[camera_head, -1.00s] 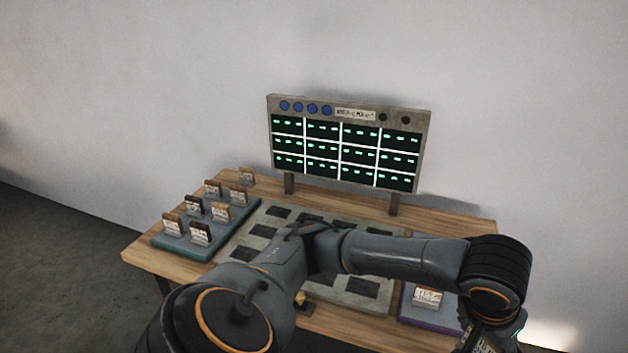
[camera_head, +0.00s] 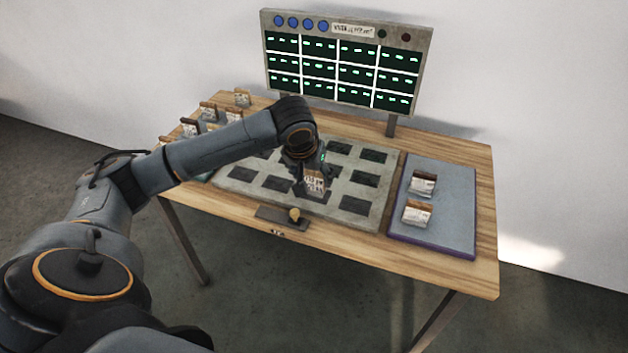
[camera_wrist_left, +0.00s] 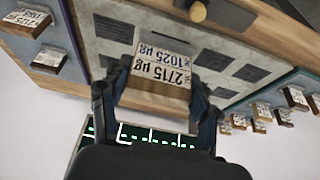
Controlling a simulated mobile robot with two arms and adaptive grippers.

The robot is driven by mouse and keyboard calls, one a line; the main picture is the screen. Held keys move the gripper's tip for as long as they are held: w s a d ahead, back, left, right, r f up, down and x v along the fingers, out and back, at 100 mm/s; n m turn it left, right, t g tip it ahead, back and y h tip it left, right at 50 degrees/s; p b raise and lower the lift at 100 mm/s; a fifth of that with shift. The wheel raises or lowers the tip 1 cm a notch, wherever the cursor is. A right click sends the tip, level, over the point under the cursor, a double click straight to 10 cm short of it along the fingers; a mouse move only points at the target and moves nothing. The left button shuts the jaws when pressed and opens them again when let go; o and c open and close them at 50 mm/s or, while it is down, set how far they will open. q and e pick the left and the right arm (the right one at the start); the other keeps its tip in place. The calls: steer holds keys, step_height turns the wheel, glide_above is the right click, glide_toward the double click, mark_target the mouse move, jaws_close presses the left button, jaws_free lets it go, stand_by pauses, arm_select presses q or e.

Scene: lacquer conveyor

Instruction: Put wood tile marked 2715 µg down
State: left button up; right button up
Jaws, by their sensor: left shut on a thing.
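The wood tile marked 2715 µg (camera_wrist_left: 160,72) also bears 1025 µg, upside down in the left wrist view. My left gripper (camera_wrist_left: 157,95) is shut on it, with a finger on each side. In the head view the tile (camera_head: 314,181) hangs below my left gripper (camera_head: 308,165) over the front middle of the grey slotted board (camera_head: 235,173). Whether it touches the board cannot be told. The board has rows of dark recesses; some are hidden by my arm. My right gripper is not in view.
A purple-edged tray (camera_head: 455,215) on the right holds two tiles (camera_head: 417,213). A tray at left, partly behind my arm, holds several tiles (camera_head: 208,112). A display panel (camera_head: 340,60) stands at the back. A small knob (camera_head: 294,214) sits at the table's front edge.

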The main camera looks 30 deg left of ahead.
arm_select(q)
steer(key=w+a+f, duration=0.1)
steer(key=w+f, duration=0.1)
steer(key=w+a+f, duration=0.1)
steer(key=w+f, duration=0.2)
steer(key=w+a+f+p, duration=0.1)
steer(key=w+a+f, duration=0.1)
steer(key=shift+w+f, duration=0.3)
steer(key=shift+w, duration=0.05)
steer(key=shift+f, duration=1.5)
steer(key=shift+s+f, duration=0.1)
steer(key=o, duration=1.4)
steer(key=shift+f, duration=0.1)
steer(key=shift+c, duration=0.2)
steer(key=shift+r, duration=0.25)
steer(key=v, duration=1.2)
